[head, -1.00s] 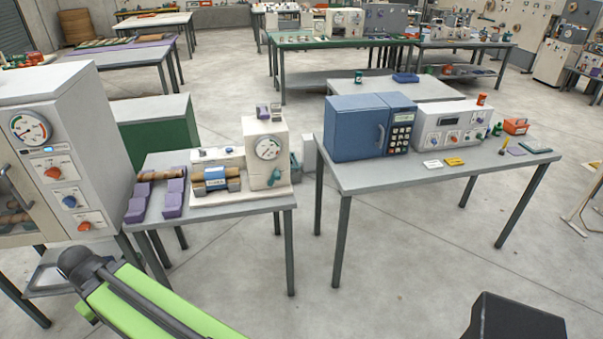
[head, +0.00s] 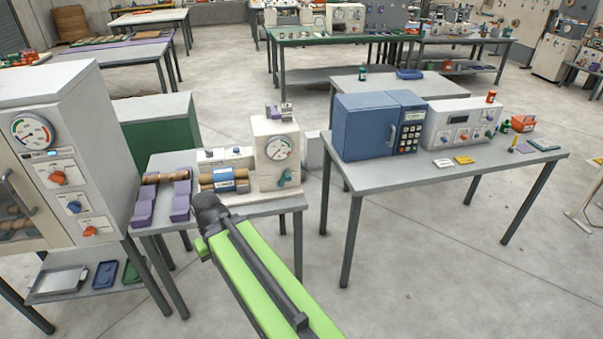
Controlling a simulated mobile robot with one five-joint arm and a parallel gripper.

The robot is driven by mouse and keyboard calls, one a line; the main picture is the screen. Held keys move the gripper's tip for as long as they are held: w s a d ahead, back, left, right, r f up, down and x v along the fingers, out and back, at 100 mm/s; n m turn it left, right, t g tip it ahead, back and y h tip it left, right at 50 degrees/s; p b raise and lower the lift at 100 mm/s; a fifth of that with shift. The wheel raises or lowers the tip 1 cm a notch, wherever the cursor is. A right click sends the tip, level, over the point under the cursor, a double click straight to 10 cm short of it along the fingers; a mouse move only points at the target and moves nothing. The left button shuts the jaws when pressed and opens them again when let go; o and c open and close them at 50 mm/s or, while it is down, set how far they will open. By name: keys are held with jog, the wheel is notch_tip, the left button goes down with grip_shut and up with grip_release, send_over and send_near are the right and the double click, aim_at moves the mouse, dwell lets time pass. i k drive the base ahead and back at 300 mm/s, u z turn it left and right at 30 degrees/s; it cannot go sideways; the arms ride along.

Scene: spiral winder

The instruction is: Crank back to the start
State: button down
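The spiral winder stands on a small grey table (head: 262,208) left of centre. Its cream housing (head: 262,153) has a round dial (head: 278,148) on the front. A teal crank (head: 288,178) sits below the dial, and nothing is touching it. To the left of the housing, a roll with a blue label (head: 223,180) lies across the winder's bed. My green and black arm reaches up from the bottom edge, and its dark upper end overlaps the table's front edge, left of the crank. My gripper's fingers do not show.
A tall cream cabinet (head: 68,150) with knobs and a gauge stands at the left. Purple cradles (head: 181,202) sit on the table's left side. A second table to the right bears a blue oven (head: 367,128) and a control box (head: 460,124). The floor between the tables is clear.

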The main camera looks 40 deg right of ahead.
aim_at(286, 176)
jog(key=u, duration=0.05)
jog(key=i, duration=1)
jog(key=z, duration=0.05)
